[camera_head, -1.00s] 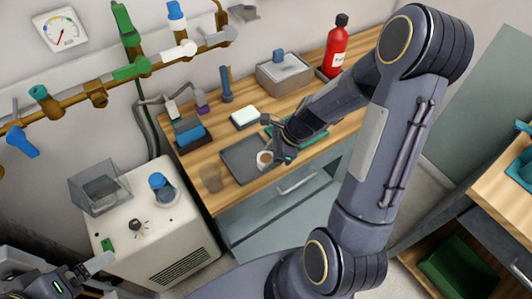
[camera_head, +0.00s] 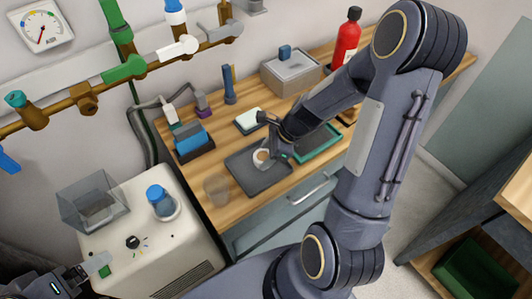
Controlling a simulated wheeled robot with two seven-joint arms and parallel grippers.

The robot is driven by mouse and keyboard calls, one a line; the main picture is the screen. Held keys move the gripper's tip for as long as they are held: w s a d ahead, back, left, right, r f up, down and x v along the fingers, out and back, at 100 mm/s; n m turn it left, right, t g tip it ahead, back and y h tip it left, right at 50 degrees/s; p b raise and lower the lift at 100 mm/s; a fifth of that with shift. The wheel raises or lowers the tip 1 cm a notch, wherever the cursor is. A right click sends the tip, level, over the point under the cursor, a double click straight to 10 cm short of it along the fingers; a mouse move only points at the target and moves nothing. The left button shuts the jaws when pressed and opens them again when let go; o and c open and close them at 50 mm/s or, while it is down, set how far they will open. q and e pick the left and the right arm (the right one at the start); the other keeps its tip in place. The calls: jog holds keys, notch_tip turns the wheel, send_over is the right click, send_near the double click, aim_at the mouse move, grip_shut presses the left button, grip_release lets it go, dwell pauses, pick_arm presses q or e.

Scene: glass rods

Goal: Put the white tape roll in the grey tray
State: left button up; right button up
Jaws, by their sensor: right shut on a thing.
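The white tape roll (camera_head: 260,157) is at the fingertips of my right gripper (camera_head: 267,155), which is shut on it. The roll shows over the upper middle of the dark grey tray (camera_head: 256,182), which lies flat on the wooden counter. I cannot tell whether the roll touches the tray floor.
A green-rimmed tray (camera_head: 318,143) lies right of the grey tray. A white block on a dark dish (camera_head: 249,119) is behind it, and a clear beaker (camera_head: 216,188) stands at its left. A metal box (camera_head: 290,72) and red extinguisher (camera_head: 347,42) stand farther back.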

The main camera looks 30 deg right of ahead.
jog(key=shift+f, duration=0.25)
jog(key=o, duration=1)
jog(key=p+v, duration=0.1)
jog(key=v, duration=0.6)
jog(key=shift+s+d+r, duration=0.15)
jog(key=shift+d+r, duration=0.05)
jog(key=shift+r, duration=0.1)
